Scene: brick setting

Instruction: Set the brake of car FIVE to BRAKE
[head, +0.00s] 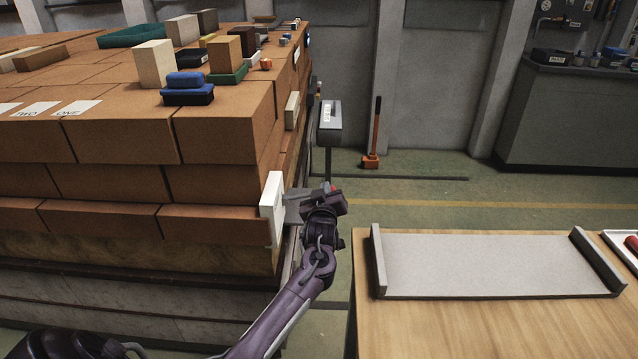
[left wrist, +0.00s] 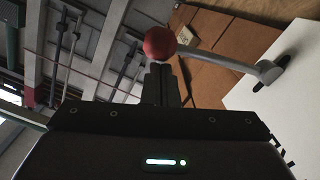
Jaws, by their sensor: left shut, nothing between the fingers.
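The brake lever is a grey rod (left wrist: 225,60) with a red ball knob (left wrist: 160,42), pivoted on a white plate (left wrist: 285,110) in the left wrist view. In the head view the white plate (head: 272,200) stands at the near right corner of the brick-loaded car (head: 215,182), and a bit of the red knob (head: 333,188) shows. My left gripper (left wrist: 160,70) is shut and empty, its fingertips right below the knob in the picture; I cannot tell whether they touch. No FIVE or BRAKE marking is readable. My right gripper is out of view.
Small blocks and blue pieces (head: 187,90) lie on top of the bricks, with paper labels ONE and TWO (head: 77,107). A wooden table (head: 440,330) with a grey tray (head: 480,265) is at right. A grey box on a post (head: 328,115) stands behind my gripper.

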